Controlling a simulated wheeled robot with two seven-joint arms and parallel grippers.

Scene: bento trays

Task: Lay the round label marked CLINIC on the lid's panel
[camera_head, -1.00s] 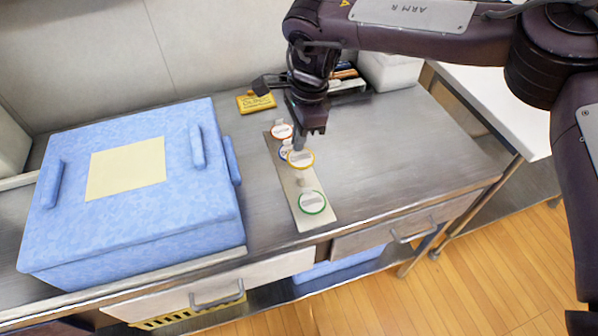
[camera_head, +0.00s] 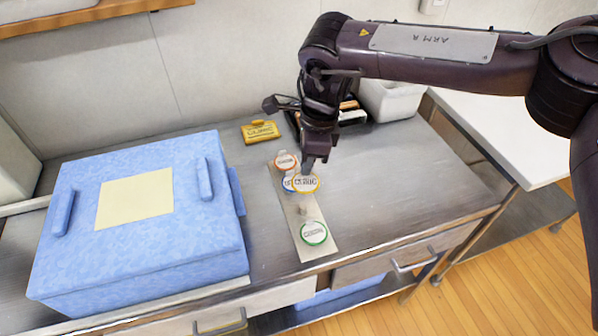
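The round label with a yellow rim (camera_head: 305,184) reads CLINIC. My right gripper (camera_head: 308,164) points down and its fingertips meet the label's far edge; it looks shut on it. The label seems slightly above the pale strip (camera_head: 312,251) and partly covers a blue-rimmed label (camera_head: 288,184). An orange-rimmed label (camera_head: 286,162) and a green-rimmed label (camera_head: 314,233) are on the strip. The blue box's lid (camera_head: 84,221) has a bare pale yellow panel (camera_head: 135,198), well left of the gripper. My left gripper is out of view.
A yellow sign (camera_head: 261,132) stands behind the strip, near a dark tray (camera_head: 352,117) and a white bin (camera_head: 393,100). Raised blue handles (camera_head: 204,180) flank the panel. The steel counter (camera_head: 400,190) is clear to the right.

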